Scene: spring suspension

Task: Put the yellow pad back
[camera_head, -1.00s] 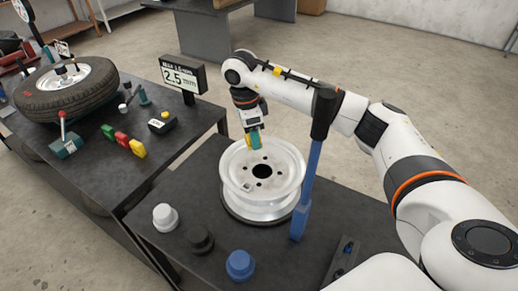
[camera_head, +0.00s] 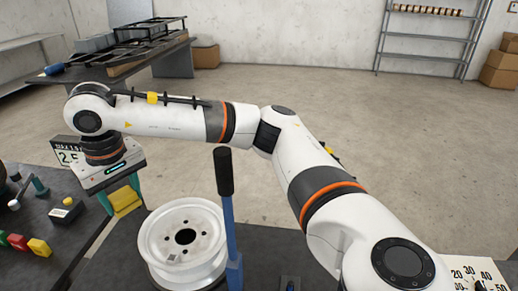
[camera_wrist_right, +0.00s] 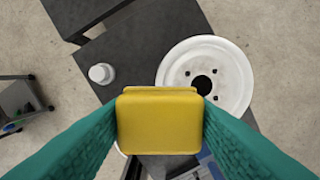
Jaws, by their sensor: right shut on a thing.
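The yellow pad (camera_head: 125,202) is held between the teal fingers of my right gripper (camera_head: 122,197), left of the bare wheel rim in the head view. In the right wrist view the pad (camera_wrist_right: 159,122) fills the space between the two fingers, with the wheel rim (camera_wrist_right: 232,72) behind it to the right. The pad is in the air, apart from the rim. My left gripper is not in view.
A blue post with a black grip (camera_head: 228,205) stands right of the rim (camera_head: 160,235). A white knob (camera_wrist_right: 101,74) stands on the dark table.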

